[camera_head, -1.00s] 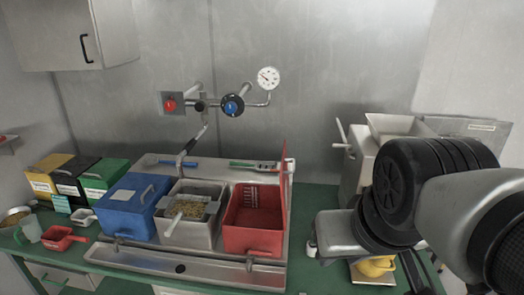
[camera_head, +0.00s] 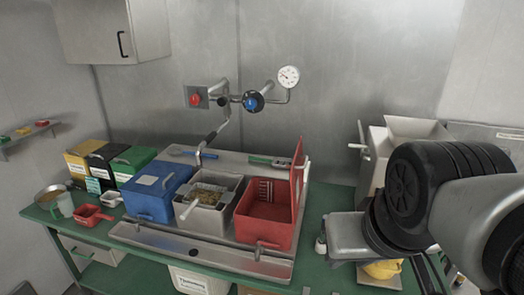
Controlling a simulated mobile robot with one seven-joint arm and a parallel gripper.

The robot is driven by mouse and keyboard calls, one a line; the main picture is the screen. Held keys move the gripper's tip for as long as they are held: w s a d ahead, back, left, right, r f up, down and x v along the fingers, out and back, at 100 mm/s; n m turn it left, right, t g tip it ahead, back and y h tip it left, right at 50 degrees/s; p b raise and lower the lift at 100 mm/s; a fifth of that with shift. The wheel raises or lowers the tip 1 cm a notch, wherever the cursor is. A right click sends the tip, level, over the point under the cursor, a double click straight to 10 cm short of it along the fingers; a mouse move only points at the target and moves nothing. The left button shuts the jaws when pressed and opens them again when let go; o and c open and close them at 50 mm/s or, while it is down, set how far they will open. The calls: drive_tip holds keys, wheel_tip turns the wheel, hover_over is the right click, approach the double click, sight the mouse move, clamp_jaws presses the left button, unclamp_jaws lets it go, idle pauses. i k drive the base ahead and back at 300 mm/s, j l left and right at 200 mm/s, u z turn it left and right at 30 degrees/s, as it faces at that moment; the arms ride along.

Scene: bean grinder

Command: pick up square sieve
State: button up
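I cannot tell for certain which thing is the square sieve. The middle bin (camera_head: 207,220) holds yellowish grains, and a pale handle (camera_head: 188,210) sticks out over its front left. A small red square vessel with a handle (camera_head: 90,215) lies on the green bench to the left. A smaller white one (camera_head: 111,200) lies beside it; whether either has a mesh bottom is too small to see. My arm comes in from the right edge, over the right part of the bench. My gripper is outside the picture.
A blue lidded box (camera_head: 152,195) and an open red box (camera_head: 265,225) flank the middle bin in a metal sink unit. Yellow, black and green boxes (camera_head: 135,163) stand left. A hoppered machine (camera_head: 400,150) stands right. A wall tap (camera_head: 253,102) hangs above.

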sight(205, 195)
drive_tip(key=z, duration=0.45)
drive_tip(key=j+z, duration=0.85)
drive_tip(key=j, duration=0.2)
drive_tip(key=k+j+z, duration=0.1)
drive_tip(key=j, duration=0.3)
drive_tip(key=k+j+z, duration=0.1)
drive_tip(key=j, duration=0.25)
drive_tip(key=k+j+z, duration=0.1)
drive_tip(key=j, duration=0.25)
drive_tip(key=k+j, duration=0.1)
drive_tip(key=j, duration=0.25)
drive_tip(key=k+j, duration=0.15)
drive_tip(key=j, duration=0.2)
drive_tip(key=k+j, duration=0.1)
drive_tip(key=j, duration=0.25)
drive_tip(key=k+j, duration=0.15)
drive_tip(key=j, duration=0.25)
